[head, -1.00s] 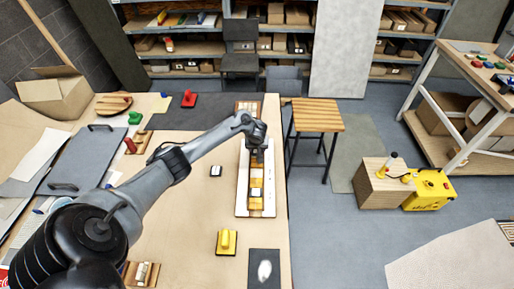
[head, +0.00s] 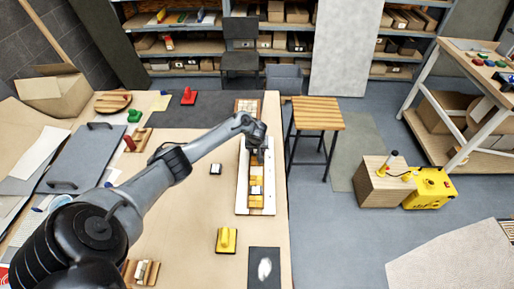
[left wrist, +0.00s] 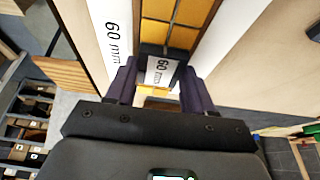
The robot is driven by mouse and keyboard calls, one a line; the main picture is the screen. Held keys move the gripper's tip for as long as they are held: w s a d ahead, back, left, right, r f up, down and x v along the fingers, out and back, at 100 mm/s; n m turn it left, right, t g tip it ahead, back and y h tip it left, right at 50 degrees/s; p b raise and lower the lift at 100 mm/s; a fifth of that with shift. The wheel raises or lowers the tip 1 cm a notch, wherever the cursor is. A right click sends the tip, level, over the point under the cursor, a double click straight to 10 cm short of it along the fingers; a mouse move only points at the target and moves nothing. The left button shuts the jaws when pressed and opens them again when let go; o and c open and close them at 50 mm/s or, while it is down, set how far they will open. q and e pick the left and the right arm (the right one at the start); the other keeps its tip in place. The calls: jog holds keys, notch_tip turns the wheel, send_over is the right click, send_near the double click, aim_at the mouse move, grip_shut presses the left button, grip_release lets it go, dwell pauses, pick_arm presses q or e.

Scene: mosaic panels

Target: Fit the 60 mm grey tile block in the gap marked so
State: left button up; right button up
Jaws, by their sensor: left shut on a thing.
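The mosaic panel (head: 242,196) is a long strip with white side borders and yellow tiles, lying near the table's right edge. A border (left wrist: 104,18) carries a printed "60 mm" mark in the left wrist view. My left gripper (head: 257,156) is over the far half of the panel. In the left wrist view the gripper (left wrist: 155,88) is shut on the grey tile block (left wrist: 152,51), which has a white "60 mm" label. The block is in line with the yellow tile row, between the borders; I cannot tell how deep it sits. My right gripper is not in view.
A small block with a white top (head: 215,168) and a yellow block with a handle (head: 226,240) stand left of the panel. A dark plate with a white patch (head: 264,268) is at the near edge. A wooden stool (head: 317,113) stands beyond the table's right edge.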

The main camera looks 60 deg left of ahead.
pick_arm(q)
jog(key=shift+f, duration=0.35)
jog(key=o, duration=1.2)
jog(key=shift+c, duration=0.2)
jog(key=p+v, duration=0.4)
jog(key=v, duration=0.7)
